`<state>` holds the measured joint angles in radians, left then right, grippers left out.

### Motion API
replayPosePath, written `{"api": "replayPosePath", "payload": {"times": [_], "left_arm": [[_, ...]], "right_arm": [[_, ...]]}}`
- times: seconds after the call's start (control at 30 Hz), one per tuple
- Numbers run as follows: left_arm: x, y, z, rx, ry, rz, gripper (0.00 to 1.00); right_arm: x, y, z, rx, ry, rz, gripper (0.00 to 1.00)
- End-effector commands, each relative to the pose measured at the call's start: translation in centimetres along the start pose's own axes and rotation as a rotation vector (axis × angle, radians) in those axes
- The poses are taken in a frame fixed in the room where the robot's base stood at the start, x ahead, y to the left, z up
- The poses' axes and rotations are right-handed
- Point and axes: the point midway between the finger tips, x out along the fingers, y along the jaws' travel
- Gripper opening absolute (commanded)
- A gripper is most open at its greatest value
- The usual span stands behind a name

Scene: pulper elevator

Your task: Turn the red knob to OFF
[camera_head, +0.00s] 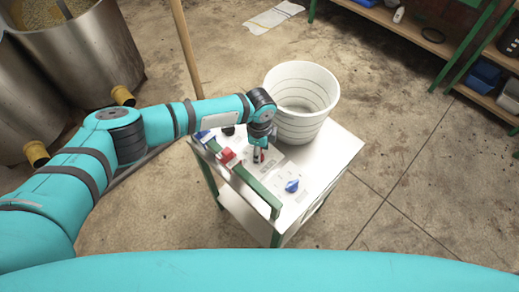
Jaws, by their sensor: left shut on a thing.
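The red knob (263,157) is on the white top of the cart, in the middle of its panel. My left gripper (259,155) reaches down to it from above and is shut on it. The fingers hide much of the knob, so I cannot tell which mark it points to. A blue knob (292,186) sits on the same panel, nearer the front right. My right gripper is not in view.
A white ribbed bucket (302,125) stands on the back of the cart, close behind my left gripper. Metal vats (95,50) stand at the left.

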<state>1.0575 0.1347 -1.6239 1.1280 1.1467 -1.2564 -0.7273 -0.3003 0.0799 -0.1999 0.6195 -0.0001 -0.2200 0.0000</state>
Motion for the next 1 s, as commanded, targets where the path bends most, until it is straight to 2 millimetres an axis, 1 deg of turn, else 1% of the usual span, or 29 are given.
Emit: {"api": "replayPosePath", "payload": {"times": [0.27, 1.0], "left_arm": [[-0.2, 0.1, 0.0, -0.157, 0.002, 0.002, 0.12], [-0.3, 0.1, 0.1, -0.851, 0.002, 0.002, 0.12]], "right_arm": [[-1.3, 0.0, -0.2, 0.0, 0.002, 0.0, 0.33], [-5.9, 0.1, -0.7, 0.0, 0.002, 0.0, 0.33]]}}
